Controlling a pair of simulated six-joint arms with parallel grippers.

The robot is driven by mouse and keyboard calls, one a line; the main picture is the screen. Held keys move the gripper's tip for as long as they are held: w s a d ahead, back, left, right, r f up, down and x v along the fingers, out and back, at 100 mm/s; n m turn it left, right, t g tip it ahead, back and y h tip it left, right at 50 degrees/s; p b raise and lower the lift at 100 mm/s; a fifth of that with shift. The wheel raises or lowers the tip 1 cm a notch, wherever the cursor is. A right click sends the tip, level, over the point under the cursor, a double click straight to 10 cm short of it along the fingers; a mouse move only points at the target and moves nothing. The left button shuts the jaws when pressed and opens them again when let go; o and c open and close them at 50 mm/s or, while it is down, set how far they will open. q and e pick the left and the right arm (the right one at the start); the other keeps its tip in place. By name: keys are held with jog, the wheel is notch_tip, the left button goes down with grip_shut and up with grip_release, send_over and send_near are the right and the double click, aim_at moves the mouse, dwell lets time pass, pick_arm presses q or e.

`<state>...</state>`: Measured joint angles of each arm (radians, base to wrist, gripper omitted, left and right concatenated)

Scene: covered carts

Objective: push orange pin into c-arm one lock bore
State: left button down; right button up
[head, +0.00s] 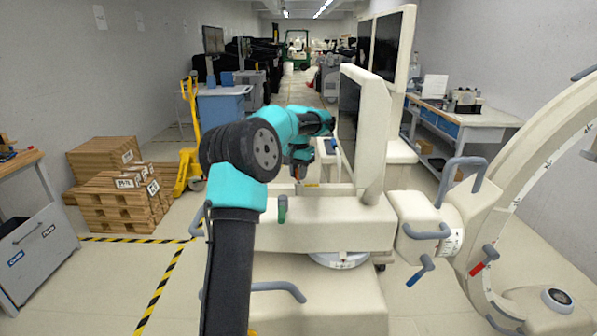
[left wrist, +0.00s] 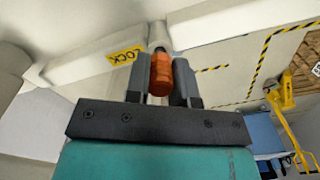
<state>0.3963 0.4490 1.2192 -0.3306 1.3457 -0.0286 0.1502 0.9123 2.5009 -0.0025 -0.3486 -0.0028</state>
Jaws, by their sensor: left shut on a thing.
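The orange pin (left wrist: 160,74) stands between the two dark fingers of my left gripper (left wrist: 160,82) in the left wrist view, and the fingers are shut on its orange grip. I cannot tell how deep the tip sits; the bore itself is hidden. In the head view my left gripper (head: 300,162) is partly hidden by its own arm, above the cart's cream body (head: 335,225). My right gripper is not in view.
A cream monitor panel (head: 372,130) rises close to the right of my left arm. The C-arm's curved arc (head: 535,145) and grey handles (head: 462,172) stand at the right. Wooden pallets (head: 115,185) and a yellow pallet jack (head: 190,140) stand at the left.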

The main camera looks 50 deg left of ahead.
pick_arm(q)
jog(key=shift+f, duration=0.65)
jog(key=c, duration=0.9)
grip_release()
jog(key=shift+r, duration=0.15)
notch_tip(320, 180, up, 17)
dwell(0.7)
